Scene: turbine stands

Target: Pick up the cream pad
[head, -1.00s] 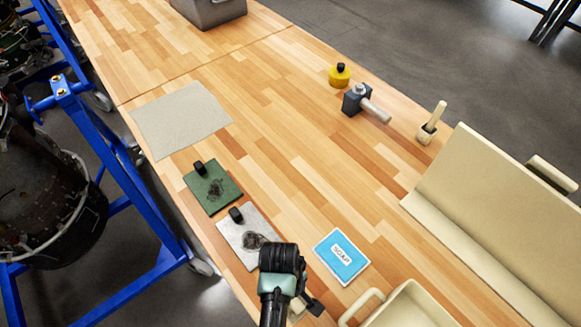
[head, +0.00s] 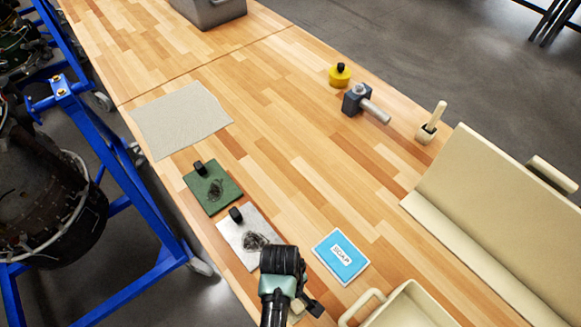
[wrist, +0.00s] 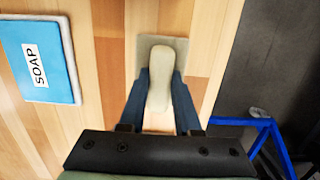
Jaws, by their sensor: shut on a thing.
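The cream pad (wrist: 181,46) is a flat square with a rounded upright handle (wrist: 159,72), seen in the wrist view. My gripper (wrist: 160,82) has its two dark blue fingers closed on either side of that handle. In the head view my wrist hides most of the pad, with only a small cream part showing beside my gripper (head: 302,304). The pad is at or just over the wooden table; I cannot tell whether it touches.
A white pad (head: 238,243) and a green pad (head: 226,185), both smudged, lie beyond my gripper. A blue soap box (head: 341,257) and a cream tray (head: 410,310) are to the right. A grey cloth (head: 180,118) lies farther back. The middle of the table is clear.

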